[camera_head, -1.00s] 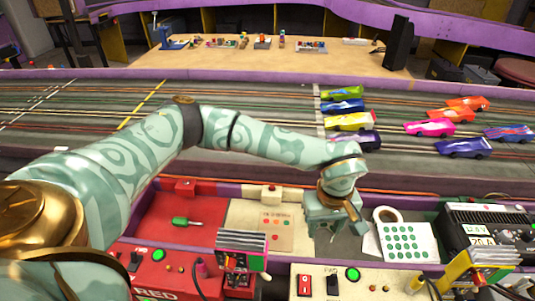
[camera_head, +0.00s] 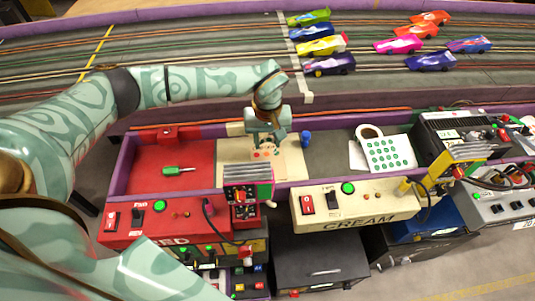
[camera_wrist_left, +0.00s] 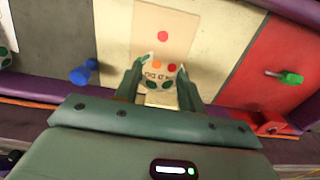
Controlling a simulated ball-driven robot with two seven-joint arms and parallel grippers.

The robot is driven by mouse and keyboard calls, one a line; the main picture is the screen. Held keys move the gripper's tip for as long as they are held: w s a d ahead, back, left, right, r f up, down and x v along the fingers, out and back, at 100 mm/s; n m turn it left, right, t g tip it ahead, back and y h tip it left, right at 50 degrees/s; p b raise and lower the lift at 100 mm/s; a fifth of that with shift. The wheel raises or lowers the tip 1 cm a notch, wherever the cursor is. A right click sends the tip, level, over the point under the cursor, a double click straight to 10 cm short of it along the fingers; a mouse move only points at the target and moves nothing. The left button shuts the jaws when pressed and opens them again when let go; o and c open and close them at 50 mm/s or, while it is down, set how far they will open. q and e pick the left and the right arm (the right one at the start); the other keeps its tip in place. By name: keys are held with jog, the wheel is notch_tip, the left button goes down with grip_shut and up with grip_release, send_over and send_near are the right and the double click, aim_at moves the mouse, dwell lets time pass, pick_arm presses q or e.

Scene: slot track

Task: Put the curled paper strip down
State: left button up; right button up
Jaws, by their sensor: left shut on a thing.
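My left gripper (camera_head: 266,136) is over the cream section of the trackside shelf. In the left wrist view its fingers (camera_wrist_left: 165,78) are closed in on a pale piece (camera_wrist_left: 160,99), which I take to be the curled paper strip. My right gripper is out of view.
A blue object (camera_head: 305,138) stands right of the gripper. A green-handled tool (camera_head: 178,170) lies on the red section. A tape roll (camera_head: 368,132) and white green-dot sheet (camera_head: 390,154) lie further right. Toy cars (camera_head: 329,65) stand on the track behind. Bare cream surface (camera_head: 292,165) lies near the card.

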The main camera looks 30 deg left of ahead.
aim_at(268, 153)
pick_arm(q)
notch_tip(268, 153, down, 6)
jog(key=shift+f+b, duration=0.1)
jog(key=shift+b, duration=0.9)
jog(key=shift+r, duration=0.2)
jog(key=shift+o, duration=0.2)
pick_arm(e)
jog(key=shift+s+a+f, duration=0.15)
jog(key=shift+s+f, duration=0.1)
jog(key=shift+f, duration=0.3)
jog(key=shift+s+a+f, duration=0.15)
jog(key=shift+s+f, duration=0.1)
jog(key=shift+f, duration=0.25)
pick_arm(q)
jog(key=o, duration=1)
jog(key=shift+f, duration=0.1)
notch_tip(268, 153, up, 12)
jog(key=p, duration=0.5)
jog(key=shift+r, duration=0.2)
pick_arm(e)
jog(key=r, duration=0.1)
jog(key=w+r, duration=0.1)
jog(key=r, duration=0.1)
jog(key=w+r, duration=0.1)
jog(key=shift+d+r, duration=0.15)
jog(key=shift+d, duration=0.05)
pick_arm(q)
jog(key=shift+d, duration=0.1)
